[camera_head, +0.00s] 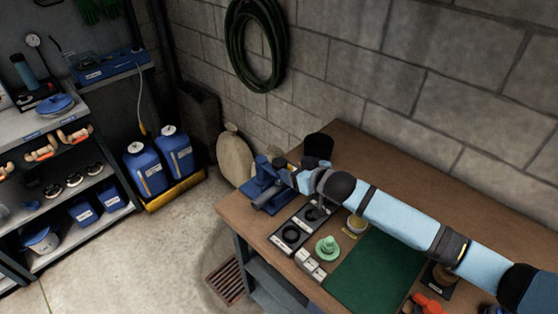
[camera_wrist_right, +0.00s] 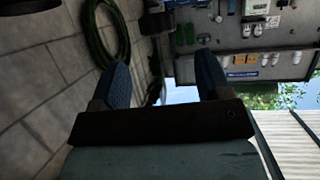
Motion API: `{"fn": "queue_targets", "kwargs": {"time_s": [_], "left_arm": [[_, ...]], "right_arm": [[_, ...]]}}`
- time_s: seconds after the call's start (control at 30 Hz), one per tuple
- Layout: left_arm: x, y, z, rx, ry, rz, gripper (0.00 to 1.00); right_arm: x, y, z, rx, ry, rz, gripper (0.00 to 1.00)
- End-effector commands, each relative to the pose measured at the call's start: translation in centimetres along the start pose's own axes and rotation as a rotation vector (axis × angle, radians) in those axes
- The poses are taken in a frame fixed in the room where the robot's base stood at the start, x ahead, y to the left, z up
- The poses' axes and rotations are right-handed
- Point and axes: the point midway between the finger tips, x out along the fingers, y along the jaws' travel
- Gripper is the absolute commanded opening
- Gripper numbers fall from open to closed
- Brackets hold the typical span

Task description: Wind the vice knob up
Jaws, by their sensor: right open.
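The blue vice (camera_head: 259,190) stands on the left end of the brown workbench. A dark grey cylindrical part shows at its front; I cannot clearly make out which part is the knob. My right arm reaches in from the right, and my right gripper (camera_head: 284,170) is right beside the vice, overlapping part of it in the head view. Whether it touches the vice cannot be told. In the right wrist view the two blue fingers (camera_wrist_right: 162,82) are wide apart with nothing between them. The vice does not show there. My left gripper is not in view.
The workbench (camera_head: 385,158) holds a black cup (camera_head: 318,146), dark trays (camera_head: 291,236), a green knobbed piece (camera_head: 327,247) and a green mat (camera_head: 375,272) near my arm. A block wall stands behind. Blue jugs (camera_head: 146,170) and shelves are at left. Floor in front is open.

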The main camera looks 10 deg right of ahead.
Motion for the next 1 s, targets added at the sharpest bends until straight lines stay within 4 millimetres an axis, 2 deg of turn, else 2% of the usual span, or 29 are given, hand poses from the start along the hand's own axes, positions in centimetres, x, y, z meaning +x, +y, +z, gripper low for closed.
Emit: {"fn": "queue_targets", "kwargs": {"time_s": [0.03,0.2,0.4,0.57,0.83,1.0], "left_arm": [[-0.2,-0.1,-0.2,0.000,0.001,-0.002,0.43],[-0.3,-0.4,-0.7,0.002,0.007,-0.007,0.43],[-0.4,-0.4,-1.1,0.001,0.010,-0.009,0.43],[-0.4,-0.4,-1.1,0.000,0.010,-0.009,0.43],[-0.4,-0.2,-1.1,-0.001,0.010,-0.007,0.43],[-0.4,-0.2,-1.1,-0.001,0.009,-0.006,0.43]], "right_arm": [[1.2,0.0,-0.3,0.001,0.001,0.001,0.70],[4.7,0.0,-0.2,0.000,0.001,0.001,0.70],[7.4,0.0,-0.1,0.001,0.000,0.001,0.70],[8.2,0.0,0.0,0.000,0.000,0.000,0.70],[8.3,0.0,0.0,0.000,0.000,0.000,0.70],[8.3,0.0,0.0,0.000,0.000,0.000,0.31]]}}
